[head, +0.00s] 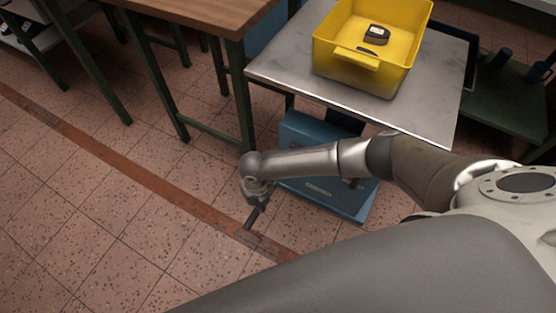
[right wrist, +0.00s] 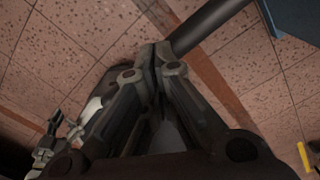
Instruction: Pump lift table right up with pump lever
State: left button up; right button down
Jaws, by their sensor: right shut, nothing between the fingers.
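The lift table has a grey metal top (head: 275,72) over a blue base (head: 345,203). The pump lever (right wrist: 205,25) is a dark round bar, running from the upper edge of the right wrist view down to my fingertips; a short dark rod end (head: 252,218) shows below the gripper in the head view. My right gripper (head: 258,190) is low over the floor, left of the blue base. Its fingers (right wrist: 160,60) are together at the lever's end, with nothing seen between them. My forearm hides part of the base. A jointed shape (right wrist: 50,140) at lower left may be my left gripper.
A yellow bin (head: 335,62) with a small dark item (head: 376,35) stands on the lift table top. A wooden workbench (head: 205,12) with green legs stands to the left. A green shelf (head: 505,100) is at the right. The tiled floor at left is free.

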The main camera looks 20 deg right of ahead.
pick_arm(q)
jog(key=s+a+f+p, duration=0.1)
jog(key=s+p, duration=0.1)
jog(key=s, duration=0.5)
pick_arm(e)
jog(key=r, duration=0.2)
jog(key=shift+w+d+r, duration=0.15)
jog(key=shift+w+r, duration=0.05)
jog(key=shift+r, duration=0.1)
pick_arm(q)
notch_tip(320, 180, up, 9)
jog(key=p, duration=0.9)
jog(key=shift+s+a+g, duration=0.2)
jog(key=shift+s+g, duration=0.05)
jog(key=shift+g, duration=0.05)
pick_arm(e)
notch_tip(320, 180, up, 11)
jog(key=w+d, duration=0.1)
jog(key=shift+d, duration=0.3)
pick_arm(q)
jog(key=shift+f, duration=0.1)
pick_arm(e)
jog(key=shift+w, duration=0.1)
